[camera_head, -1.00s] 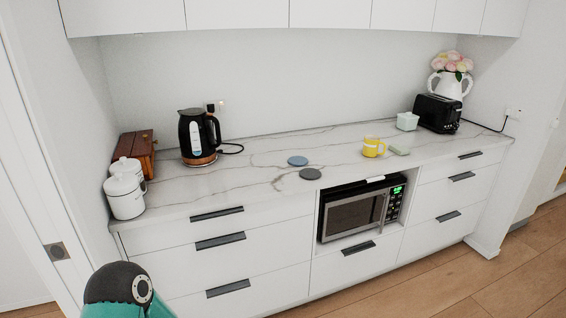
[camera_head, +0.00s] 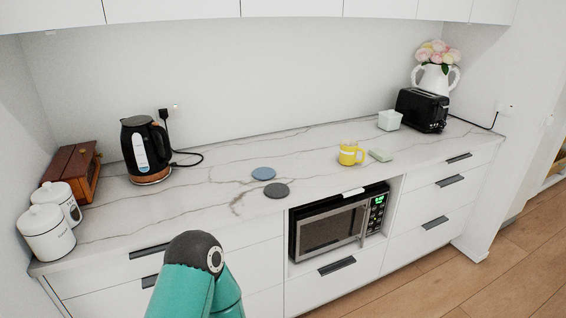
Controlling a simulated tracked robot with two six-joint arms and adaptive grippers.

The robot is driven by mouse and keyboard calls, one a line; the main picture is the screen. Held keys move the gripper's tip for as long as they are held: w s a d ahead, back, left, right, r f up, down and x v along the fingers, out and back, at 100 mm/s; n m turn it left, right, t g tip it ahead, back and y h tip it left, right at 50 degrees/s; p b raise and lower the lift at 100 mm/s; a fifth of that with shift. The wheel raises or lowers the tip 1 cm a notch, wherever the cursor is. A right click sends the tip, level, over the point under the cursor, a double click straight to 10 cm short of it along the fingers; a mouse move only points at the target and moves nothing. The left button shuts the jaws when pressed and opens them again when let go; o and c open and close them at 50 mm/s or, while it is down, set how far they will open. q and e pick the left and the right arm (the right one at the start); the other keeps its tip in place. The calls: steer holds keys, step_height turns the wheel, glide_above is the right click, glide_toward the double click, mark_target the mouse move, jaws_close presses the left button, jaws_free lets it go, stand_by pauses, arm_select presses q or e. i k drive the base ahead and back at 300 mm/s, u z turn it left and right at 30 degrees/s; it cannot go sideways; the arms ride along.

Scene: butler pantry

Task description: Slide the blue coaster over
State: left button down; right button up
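The blue coaster (camera_head: 263,174) is a flat round disc lying on the white marble-look counter (camera_head: 205,207), near its middle. A dark grey coaster (camera_head: 276,190) lies just in front of it and slightly right, close to the counter's front edge. A teal and black part of my own arm shows at the bottom, in front of the drawers and apart from the coasters. Neither gripper shows in the head view.
A black kettle (camera_head: 140,147), white canisters (camera_head: 46,231) and a wooden box (camera_head: 77,170) stand left. A microwave (camera_head: 333,227) sits below the counter.

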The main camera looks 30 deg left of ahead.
mark_target(262, 173)
steer(key=u, duration=0.15)
steer(key=i, duration=0.95)
steer(key=u, duration=0.5)
